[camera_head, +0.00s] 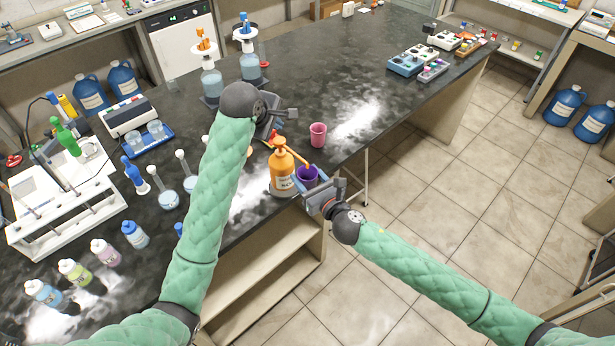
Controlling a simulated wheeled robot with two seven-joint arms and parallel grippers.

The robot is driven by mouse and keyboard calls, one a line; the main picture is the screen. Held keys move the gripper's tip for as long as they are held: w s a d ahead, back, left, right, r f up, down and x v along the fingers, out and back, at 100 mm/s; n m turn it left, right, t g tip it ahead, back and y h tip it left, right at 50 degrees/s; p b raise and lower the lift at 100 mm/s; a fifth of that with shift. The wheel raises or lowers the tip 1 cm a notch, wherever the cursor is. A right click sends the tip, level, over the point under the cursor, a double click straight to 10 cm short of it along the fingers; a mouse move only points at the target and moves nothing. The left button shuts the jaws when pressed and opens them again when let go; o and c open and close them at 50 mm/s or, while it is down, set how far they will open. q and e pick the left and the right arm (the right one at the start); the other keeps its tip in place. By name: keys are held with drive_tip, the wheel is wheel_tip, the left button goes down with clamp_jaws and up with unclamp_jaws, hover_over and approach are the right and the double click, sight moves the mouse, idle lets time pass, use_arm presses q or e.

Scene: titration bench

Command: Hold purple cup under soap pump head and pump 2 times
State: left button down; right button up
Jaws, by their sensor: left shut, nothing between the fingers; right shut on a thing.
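The soap pump bottle (282,172) is orange with a pale label and stands upright near the front edge of the black bench. Its orange pump head (279,142) has a spout reaching toward the right. The purple cup (308,176) is just right of the bottle, with the spout's end over or near its mouth. My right gripper (313,196) is shut on the purple cup from the front right. My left gripper (283,118) is shut and empty, just above and behind the pump head. I cannot tell whether it touches the pump head.
A pink cup (318,134) stands behind the purple cup. Flasks (168,194) and small bottles (135,234) stand left of my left arm. Two dispensers (211,80) stand at the back. The bench's right middle is clear up to the blue rack (407,62).

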sight(314, 184)
use_arm(q)
wheel_tip(314, 184, up, 7)
idle(0.8)
use_arm(e)
drive_tip(key=shift+s+d, duration=0.1)
idle(0.9)
drive_tip(key=shift+f+v, duration=0.1)
drive_tip(key=shift+v, duration=0.65)
drive_tip(key=shift+f+v, duration=0.15)
drive_tip(key=shift+v, duration=0.6)
use_arm(q)
drive_tip(key=shift+f+b, duration=0.75)
drive_tip(key=shift+b, duration=0.05)
use_arm(e)
drive_tip(key=shift+s+d+f, duration=0.1)
drive_tip(key=shift+s+d, duration=0.95)
drive_tip(key=shift+s+d+f, duration=0.15)
drive_tip(key=shift+s+d, duration=0.85)
drive_tip(key=shift+d, duration=0.05)
